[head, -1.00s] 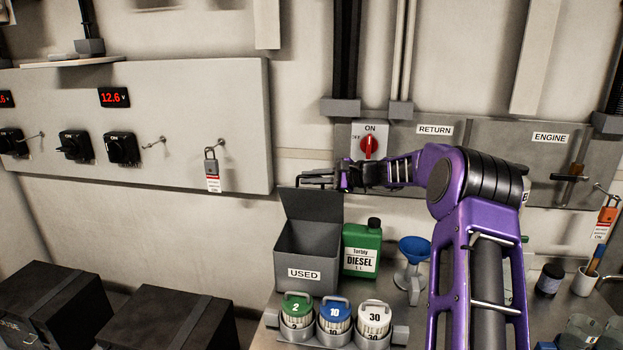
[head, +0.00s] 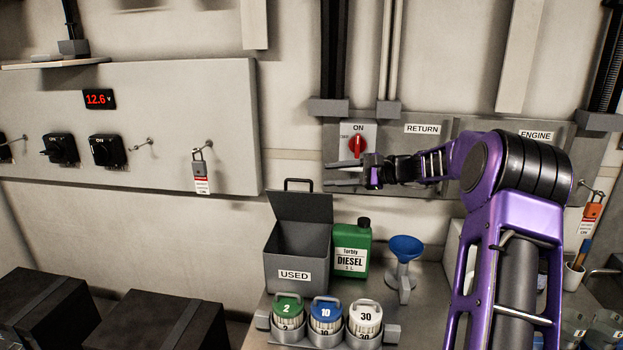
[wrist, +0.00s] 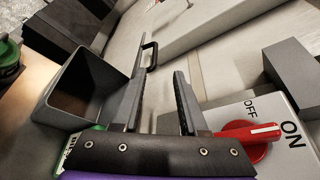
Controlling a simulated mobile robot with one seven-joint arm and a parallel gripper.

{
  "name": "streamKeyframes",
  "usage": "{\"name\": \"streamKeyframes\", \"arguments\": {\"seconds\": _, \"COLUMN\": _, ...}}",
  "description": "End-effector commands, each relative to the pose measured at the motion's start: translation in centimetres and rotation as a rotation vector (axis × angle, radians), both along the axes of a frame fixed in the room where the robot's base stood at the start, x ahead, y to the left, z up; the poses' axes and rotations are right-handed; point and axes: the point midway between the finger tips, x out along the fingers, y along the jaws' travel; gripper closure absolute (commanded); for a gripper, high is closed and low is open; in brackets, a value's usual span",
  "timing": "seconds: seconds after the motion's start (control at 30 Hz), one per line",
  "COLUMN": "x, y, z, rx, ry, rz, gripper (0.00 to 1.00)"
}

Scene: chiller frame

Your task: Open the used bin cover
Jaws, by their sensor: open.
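The grey used bin (head: 296,262), labelled USED, stands on the bench with its cover (head: 302,206) raised and tilted back, so the inside shows. The cover's black handle (head: 298,182) is at its top edge. My gripper (head: 326,176) is open and empty, just right of the handle and apart from it, above the bin. In the wrist view, my gripper (wrist: 160,82) has its two fingers spread with nothing between them. There the bin (wrist: 62,118) is at the left, and the cover (wrist: 102,72) and handle (wrist: 151,56) are beside the left finger.
A green diesel jug (head: 351,250) and a blue funnel (head: 405,248) stand right of the bin. Three capped containers (head: 326,312) sit in front. A red rotary switch (head: 357,145) is on the wall panel close to my gripper. Black boxes (head: 60,305) are at lower left.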

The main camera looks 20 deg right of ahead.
Motion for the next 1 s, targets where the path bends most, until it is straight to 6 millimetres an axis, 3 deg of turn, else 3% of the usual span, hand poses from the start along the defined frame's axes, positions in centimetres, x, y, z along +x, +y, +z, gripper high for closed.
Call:
{"name": "streamKeyframes", "arguments": {"seconds": 0.1, "x": -1.7, "y": -2.2, "z": 0.8, "rx": -0.002, "ry": -0.002, "rz": -0.005, "gripper": 0.58}}
{"name": "streamKeyframes", "arguments": {"seconds": 0.3, "x": -3.6, "y": -4.4, "z": 1.6, "rx": 0.0, "ry": -0.003, "rz": -0.002, "gripper": 0.58}}
{"name": "streamKeyframes", "arguments": {"seconds": 0.73, "x": -4.3, "y": -5.2, "z": 1.9, "rx": 0.0, "ry": -0.002, "rz": -0.001, "gripper": 0.58}}
{"name": "streamKeyframes", "arguments": {"seconds": 0.87, "x": -4.1, "y": -4.8, "z": 1.5, "rx": -0.027, "ry": -0.001, "rz": 0.004, "gripper": 0.81}}
{"name": "streamKeyframes", "arguments": {"seconds": 0.97, "x": -3.6, "y": -3.4, "z": 0.5, "rx": -0.127, "ry": -0.003, "rz": 0.025, "gripper": 0.99}}
{"name": "streamKeyframes", "arguments": {"seconds": 1.0, "x": -3.3, "y": -2.6, "z": -0.1, "rx": -0.193, "ry": -0.007, "rz": 0.04, "gripper": 1.0}}
